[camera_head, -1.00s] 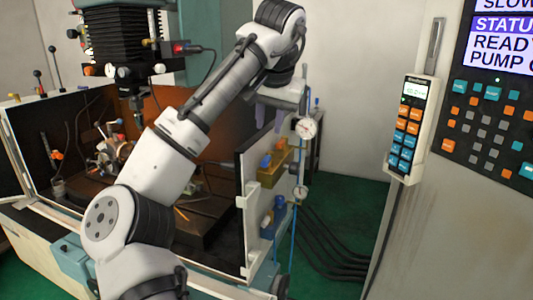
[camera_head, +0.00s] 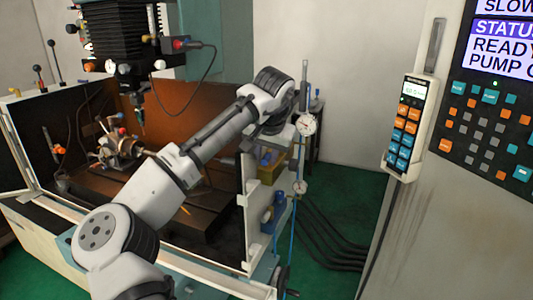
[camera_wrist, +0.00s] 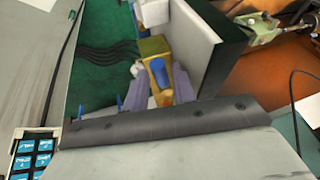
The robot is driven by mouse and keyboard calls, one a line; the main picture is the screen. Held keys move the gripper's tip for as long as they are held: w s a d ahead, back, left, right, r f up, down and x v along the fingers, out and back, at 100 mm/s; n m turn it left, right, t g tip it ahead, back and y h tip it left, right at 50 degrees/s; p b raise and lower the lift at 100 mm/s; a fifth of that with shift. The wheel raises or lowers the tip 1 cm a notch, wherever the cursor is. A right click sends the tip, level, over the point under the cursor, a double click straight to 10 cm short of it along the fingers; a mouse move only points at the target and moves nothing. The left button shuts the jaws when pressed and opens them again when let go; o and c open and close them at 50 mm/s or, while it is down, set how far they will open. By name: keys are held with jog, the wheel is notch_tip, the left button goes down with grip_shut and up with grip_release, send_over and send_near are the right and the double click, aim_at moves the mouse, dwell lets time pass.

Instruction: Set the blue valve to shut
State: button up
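A yellow block (camera_head: 269,172) with a small blue part (camera_head: 265,159) on it is on the white panel at the right of the machine. A blue fitting (camera_head: 280,199) sits below it on the same panel. In the wrist view, the yellow block (camera_wrist: 150,47) has a blue cylinder (camera_wrist: 160,76) in front of it. I cannot tell for sure which blue part is the valve, nor its setting. My gripper (camera_wrist: 159,86) shows two purple fingers standing apart, with the blue cylinder seen between them. Contact is not visible. In the head view my arm hides the fingers.
Round gauges (camera_head: 306,124) stand beside the panel edge. Dark hoses (camera_head: 325,240) run over the green floor (camera_head: 352,192). A grey console with a white keypad (camera_head: 405,135) is on the right. The machine enclosure, with a drill-like head, is on the left.

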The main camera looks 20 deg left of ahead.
grip_shut()
jog(key=shift+a+m+h, duration=0.3)
jog(key=shift+m, duration=0.4)
grip_release()
jog(key=shift+r, duration=0.1)
